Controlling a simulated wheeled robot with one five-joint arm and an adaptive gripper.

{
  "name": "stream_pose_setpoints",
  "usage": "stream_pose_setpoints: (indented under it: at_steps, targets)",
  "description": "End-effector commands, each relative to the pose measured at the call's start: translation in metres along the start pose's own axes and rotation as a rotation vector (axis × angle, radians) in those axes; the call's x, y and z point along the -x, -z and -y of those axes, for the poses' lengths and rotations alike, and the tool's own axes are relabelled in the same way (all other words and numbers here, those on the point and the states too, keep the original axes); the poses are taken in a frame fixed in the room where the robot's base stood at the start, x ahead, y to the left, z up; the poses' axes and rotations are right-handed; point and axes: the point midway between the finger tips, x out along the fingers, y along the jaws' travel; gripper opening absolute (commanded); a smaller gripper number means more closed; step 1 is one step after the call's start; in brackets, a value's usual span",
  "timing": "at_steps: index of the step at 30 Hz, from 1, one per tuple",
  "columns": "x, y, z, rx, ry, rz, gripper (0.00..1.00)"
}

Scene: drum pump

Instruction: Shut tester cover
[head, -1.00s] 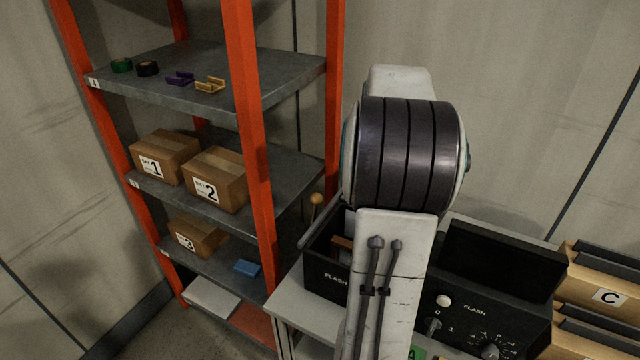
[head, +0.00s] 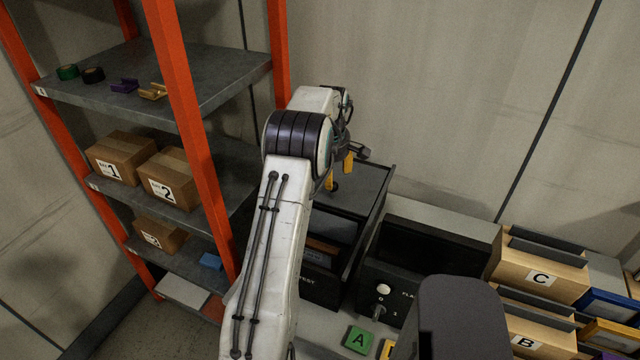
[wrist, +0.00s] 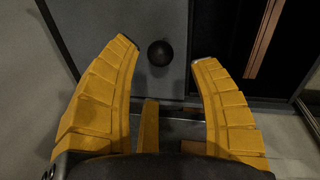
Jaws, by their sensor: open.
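The flash tester is a black box (head: 320,287) beside the shelf rack, with a brown strip showing inside its open front part. Its cover looks to be the dark grey panel (head: 366,186) over the far part of the box. In the wrist view the cover (wrist: 110,30) carries a round black knob (wrist: 160,53). My gripper (head: 338,172) is over the cover, open and empty. In the wrist view its yellow fingertips (wrist: 166,51) lie either side of the knob, with gaps. I cannot tell its height above the knob. My arm hides part of the box.
A black control panel (head: 385,292) with a white button and a knob stands right of the tester. Wooden bins (head: 540,275) stand farther right. An orange-framed shelf rack (head: 180,100) with cartons stands close on the left. A green A tile (head: 359,339) lies in front.

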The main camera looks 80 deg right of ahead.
Motion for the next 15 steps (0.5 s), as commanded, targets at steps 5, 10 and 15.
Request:
stream_pose_setpoints:
  at_steps: [5, 10, 15]
  targets:
    - [-0.022, 0.000, 0.001, 0.000, 0.004, 0.000, 0.56]
    - [-0.042, 0.001, 0.001, 0.000, 0.005, 0.000, 0.56]
    - [-0.055, 0.001, 0.001, 0.000, 0.003, 0.000, 0.56]
